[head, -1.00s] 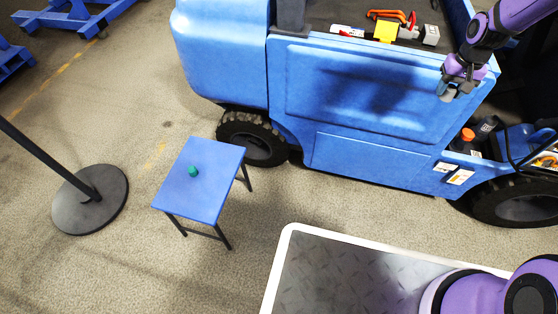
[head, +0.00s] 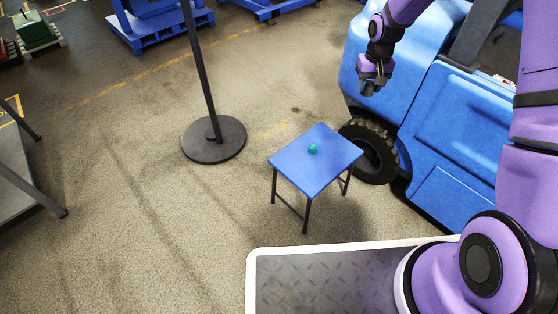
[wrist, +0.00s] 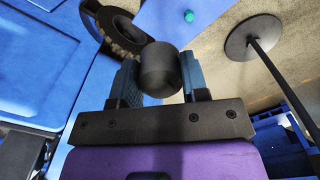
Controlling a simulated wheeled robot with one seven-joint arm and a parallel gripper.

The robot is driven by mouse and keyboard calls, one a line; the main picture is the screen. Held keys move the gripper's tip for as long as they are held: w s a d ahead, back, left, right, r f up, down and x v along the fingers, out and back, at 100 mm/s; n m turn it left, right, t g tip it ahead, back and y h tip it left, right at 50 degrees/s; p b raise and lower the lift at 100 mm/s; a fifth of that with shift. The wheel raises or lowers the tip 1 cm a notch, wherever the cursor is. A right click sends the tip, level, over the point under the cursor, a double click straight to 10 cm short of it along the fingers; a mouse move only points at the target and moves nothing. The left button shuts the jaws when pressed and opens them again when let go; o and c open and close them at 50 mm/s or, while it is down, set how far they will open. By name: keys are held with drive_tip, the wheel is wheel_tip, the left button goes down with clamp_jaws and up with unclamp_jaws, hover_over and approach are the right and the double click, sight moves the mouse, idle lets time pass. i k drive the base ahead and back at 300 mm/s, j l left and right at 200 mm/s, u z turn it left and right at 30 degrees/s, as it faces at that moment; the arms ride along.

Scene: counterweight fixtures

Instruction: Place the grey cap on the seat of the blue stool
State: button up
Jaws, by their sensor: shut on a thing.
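The blue stool (head: 300,172) stands upright on the floor near the middle of the head view. A small green object (head: 313,148) sits on its seat. My gripper (head: 371,88) is up and to the right of the stool, in front of the blue vehicle. In the wrist view the gripper is shut on a dark grey, rounded cap (wrist: 160,70), held between its two fingers. The stool seat (wrist: 205,27) shows beyond the cap at the top of the wrist view, with the green object on it. The cap is apart from the seat.
The blue vehicle (head: 440,135) with a black tyre (head: 370,150) stands close to the stool's right. A black post on a round base (head: 213,140) stands to its left. My platform edge is in front.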

sight(301, 162)
drive_tip(key=i+l+u, duration=0.75)
drive_tip(key=l, duration=0.2)
drive_tip(key=i+l, duration=0.15)
drive_tip(key=l, duration=0.25)
